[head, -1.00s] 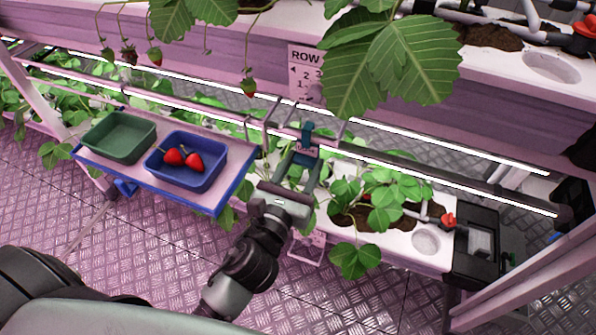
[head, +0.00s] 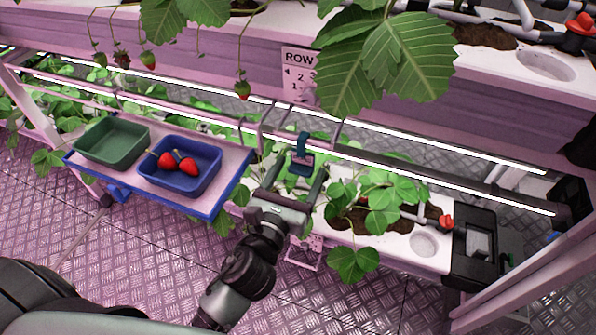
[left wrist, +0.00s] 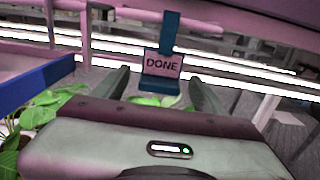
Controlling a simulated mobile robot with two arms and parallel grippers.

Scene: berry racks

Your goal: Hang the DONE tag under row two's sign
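The DONE tag (head: 300,168) is a small pink lettered plate on a teal holder with an upright teal strip. In the left wrist view the tag (left wrist: 162,66) faces me upright, just beyond the fingertips. The strip's top is near the grey rail; I cannot tell whether it is hooked on. My left gripper (head: 294,176) is open, with a finger on each side of the tag and gaps between. The fingers also show in the left wrist view (left wrist: 162,84). My right gripper is not in view.
A blue-edged shelf (head: 215,199) holds a green tray (head: 112,143) and a blue tray (head: 180,184) with strawberries, left of my gripper. Strawberry plants (head: 375,200) stand close on the right. A pink frame (head: 304,253) hangs below. Bright light strips cross behind the tag.

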